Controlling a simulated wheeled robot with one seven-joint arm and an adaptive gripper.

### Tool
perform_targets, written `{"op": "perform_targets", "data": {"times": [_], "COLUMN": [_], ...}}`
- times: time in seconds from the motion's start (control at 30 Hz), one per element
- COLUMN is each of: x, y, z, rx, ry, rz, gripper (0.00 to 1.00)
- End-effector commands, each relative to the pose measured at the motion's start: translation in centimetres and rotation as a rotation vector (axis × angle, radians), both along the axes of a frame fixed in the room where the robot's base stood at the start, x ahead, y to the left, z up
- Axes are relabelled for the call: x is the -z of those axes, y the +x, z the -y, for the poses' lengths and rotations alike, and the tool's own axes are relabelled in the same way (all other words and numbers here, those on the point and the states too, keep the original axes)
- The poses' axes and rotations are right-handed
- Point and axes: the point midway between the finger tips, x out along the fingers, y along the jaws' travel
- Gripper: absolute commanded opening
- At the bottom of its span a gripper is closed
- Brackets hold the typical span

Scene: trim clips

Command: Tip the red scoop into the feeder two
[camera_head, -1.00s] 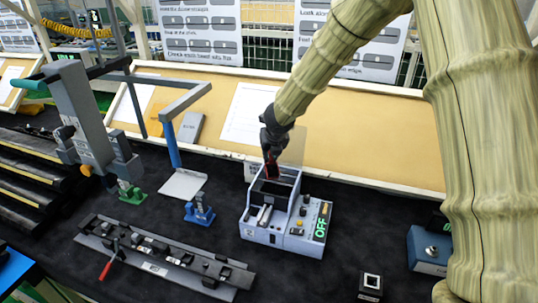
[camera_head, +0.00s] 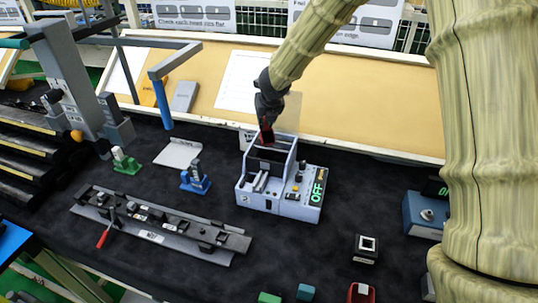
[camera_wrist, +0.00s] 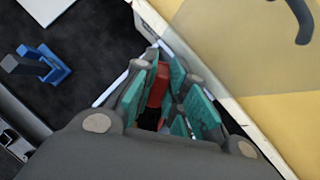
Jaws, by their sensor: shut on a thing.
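The red scoop (camera_head: 266,133) is a small dark red piece hanging from my gripper (camera_head: 267,122), just above the open top of the feeder. In the wrist view the red scoop (camera_wrist: 157,86) sits between the teal pads of my gripper (camera_wrist: 166,84), which is shut on it. The feeder two (camera_head: 264,203) is a pale blue-grey box marked 2, with a dark hopper opening and a green OFF display. The scoop's lower end and any contents are hard to make out.
A clear panel stands behind the feeder. A blue clamp (camera_head: 196,181), a white plate (camera_head: 179,153) and a long grey rail fixture (camera_head: 165,237) lie to the left. A blue box (camera_head: 424,214) and a small black-and-white block (camera_head: 366,248) are at right. Dark mat between them is bare.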

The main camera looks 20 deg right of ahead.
Motion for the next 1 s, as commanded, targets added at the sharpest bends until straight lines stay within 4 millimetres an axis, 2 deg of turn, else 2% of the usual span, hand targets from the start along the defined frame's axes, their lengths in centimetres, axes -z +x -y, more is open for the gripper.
{"op": "perform_targets", "data": {"times": [1.0], "x": [-0.18], "y": [-0.45], "z": [-0.02], "rx": [0.001], "ry": [-0.004], "rz": [0.062], "gripper": [0.0]}}
